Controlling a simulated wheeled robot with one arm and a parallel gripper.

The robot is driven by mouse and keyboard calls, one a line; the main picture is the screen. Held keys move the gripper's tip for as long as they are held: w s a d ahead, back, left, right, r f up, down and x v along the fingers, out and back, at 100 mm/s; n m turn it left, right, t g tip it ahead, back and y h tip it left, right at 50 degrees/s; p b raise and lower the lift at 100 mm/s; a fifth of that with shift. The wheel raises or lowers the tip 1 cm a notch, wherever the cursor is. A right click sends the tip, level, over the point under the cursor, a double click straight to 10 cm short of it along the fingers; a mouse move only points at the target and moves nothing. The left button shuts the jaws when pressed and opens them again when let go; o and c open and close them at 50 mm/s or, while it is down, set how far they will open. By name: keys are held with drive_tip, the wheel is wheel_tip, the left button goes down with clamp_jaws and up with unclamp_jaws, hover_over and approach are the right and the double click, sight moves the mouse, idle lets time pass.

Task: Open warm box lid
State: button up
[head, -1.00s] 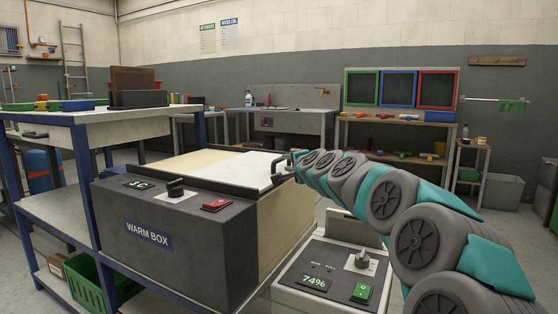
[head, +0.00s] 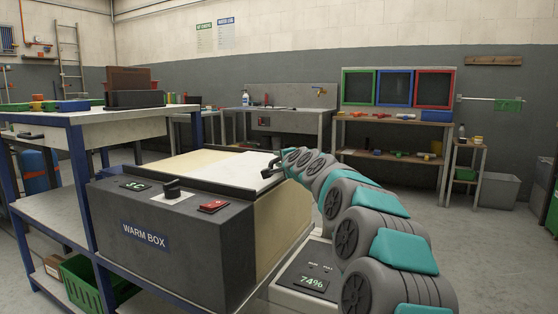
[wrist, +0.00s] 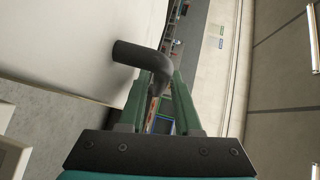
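The warm box (head: 170,240) is a dark grey box with a cream side, labelled WARM BOX, on a blue-framed bench. Its pale lid (head: 205,165) looks flat and closed in the head view. A dark bent lid handle (head: 268,172) stands at the lid's right edge; it also shows in the wrist view (wrist: 140,54). My gripper (wrist: 162,82) has its green fingers on both sides of the handle's bent end and appears closed on it. In the head view my arm hides most of the fingers.
A panel reading 74% (head: 310,282) stands right of the box, partly behind my arm. A workbench (head: 60,118) with trays is at the left. A shelf table (head: 395,125) and a grey bin (head: 497,190) stand at the back. The floor at right is clear.

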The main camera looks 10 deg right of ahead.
clamp_jaws()
idle(0.3)
drive_tip(key=shift+f, duration=0.1)
idle(1.1)
